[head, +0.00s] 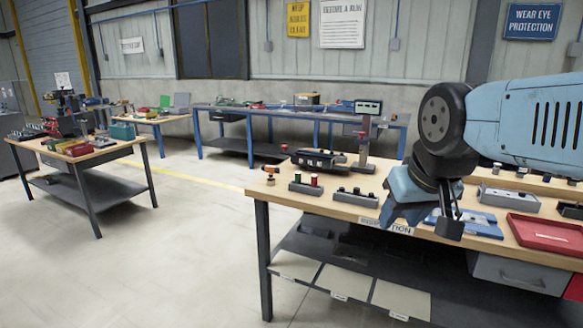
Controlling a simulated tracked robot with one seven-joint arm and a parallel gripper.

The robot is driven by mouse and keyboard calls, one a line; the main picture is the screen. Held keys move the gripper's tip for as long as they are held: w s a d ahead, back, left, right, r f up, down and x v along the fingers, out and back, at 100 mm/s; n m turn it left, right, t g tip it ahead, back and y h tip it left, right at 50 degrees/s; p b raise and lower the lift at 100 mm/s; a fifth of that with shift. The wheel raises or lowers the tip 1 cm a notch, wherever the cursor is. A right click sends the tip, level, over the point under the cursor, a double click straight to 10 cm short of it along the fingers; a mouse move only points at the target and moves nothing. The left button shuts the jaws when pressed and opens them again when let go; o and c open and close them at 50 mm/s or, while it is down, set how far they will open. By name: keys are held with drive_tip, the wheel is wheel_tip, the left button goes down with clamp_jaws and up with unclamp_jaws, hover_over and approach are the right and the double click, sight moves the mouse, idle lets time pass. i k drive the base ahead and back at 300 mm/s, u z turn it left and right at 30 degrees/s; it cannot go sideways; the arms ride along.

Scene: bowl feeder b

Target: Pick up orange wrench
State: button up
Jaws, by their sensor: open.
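I cannot make out an orange wrench for certain in the head view. A small orange item (270,173) lies at the left end of the near workbench (300,200), too small to identify. My gripper (447,218) hangs from the blue arm at the right, in front of the bench's front edge. It is open, and I see nothing held in it. The gripper and arm hide part of the bench top behind them.
The near bench carries a black fixture (318,160), grey blocks (306,187), a blue plate (478,222) and a red tray (548,233). Another cluttered table (90,160) stands at the left, and a long blue-legged bench (290,113) at the back. The floor between is clear.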

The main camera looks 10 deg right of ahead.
sight(271, 181)
drive_tip(key=z, duration=0.25)
drive_tip(key=i, duration=2.05)
drive_tip(key=u, duration=0.55)
drive_tip(key=k, duration=0.9)
drive_tip(key=u, duration=0.25)
drive_tip(key=i, duration=0.9)
drive_tip(key=z, duration=0.15)
